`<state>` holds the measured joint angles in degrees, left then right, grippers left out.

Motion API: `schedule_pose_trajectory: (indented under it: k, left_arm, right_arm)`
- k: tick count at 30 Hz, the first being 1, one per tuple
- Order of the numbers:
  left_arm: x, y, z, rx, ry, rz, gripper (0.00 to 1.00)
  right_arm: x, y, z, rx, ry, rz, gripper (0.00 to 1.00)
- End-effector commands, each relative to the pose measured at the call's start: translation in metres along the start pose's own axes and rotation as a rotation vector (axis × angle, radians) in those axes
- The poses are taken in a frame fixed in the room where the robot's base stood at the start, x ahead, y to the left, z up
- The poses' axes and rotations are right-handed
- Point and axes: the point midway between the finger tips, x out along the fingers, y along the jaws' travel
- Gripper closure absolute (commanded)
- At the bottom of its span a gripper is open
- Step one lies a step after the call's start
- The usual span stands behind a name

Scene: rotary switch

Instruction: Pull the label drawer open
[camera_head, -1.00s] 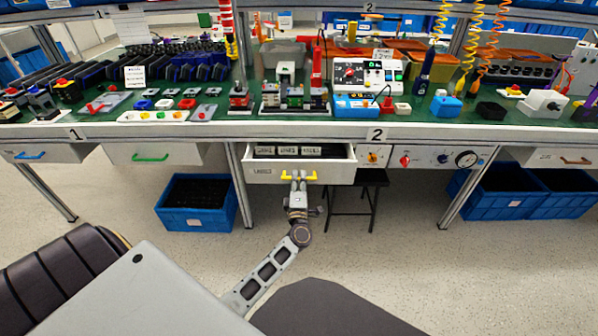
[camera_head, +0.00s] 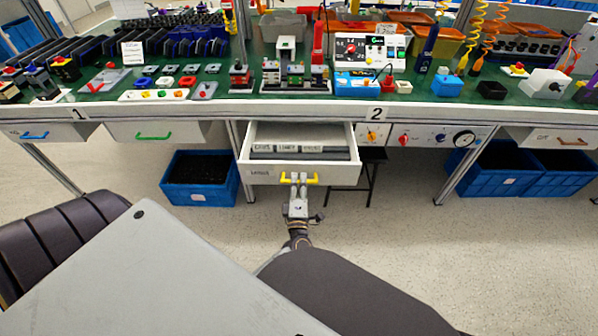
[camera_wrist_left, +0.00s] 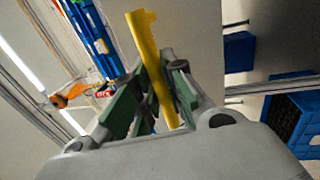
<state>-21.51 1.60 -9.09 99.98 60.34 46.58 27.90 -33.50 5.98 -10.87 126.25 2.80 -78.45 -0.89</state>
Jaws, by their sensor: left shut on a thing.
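The label drawer (camera_head: 257,173) is white, sits under the middle of the bench and stands well open. My left gripper (camera_head: 298,182) is shut on this handle from the front. In the left wrist view the yellow handle (camera_wrist_left: 146,55) passes between the green-padded fingers of the left gripper (camera_wrist_left: 158,98). My right gripper is not in view.
The green-topped bench (camera_head: 222,103) is crowded with switches and parts. Closed drawers with a blue handle (camera_head: 34,135) and a green handle (camera_head: 153,136) are to the left. A blue crate (camera_head: 200,178) and a dark stool (camera_head: 372,158) stand below the bench. The floor in front is clear.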

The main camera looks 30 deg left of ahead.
Motion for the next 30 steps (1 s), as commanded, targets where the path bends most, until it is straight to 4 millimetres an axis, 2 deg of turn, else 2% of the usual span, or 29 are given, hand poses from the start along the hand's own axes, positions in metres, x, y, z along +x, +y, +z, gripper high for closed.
schedule_pose_trajectory:
  k: [5, 16, 17, 21, 30]
  left_arm:
    - [-0.0093, 0.0010, 0.0001, 0.001, -0.001, -0.002, 1.00]
    - [-0.0103, 0.0009, 0.0002, 0.000, 0.000, -0.001, 1.00]
    - [-0.0102, 0.0009, 0.0002, 0.000, 0.000, -0.001, 0.85]
    - [-0.0100, 0.0011, 0.0002, 0.000, 0.000, -0.001, 0.67]
    - [-0.0097, 0.0017, 0.0001, 0.000, 0.000, 0.000, 0.65]
  right_arm:
    - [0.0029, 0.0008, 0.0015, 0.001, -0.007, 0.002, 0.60]
    - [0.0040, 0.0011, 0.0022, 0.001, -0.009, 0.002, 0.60]
    - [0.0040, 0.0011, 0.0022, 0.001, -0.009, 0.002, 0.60]
    - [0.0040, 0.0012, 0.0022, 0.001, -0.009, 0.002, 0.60]
    - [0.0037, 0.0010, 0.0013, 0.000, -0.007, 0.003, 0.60]
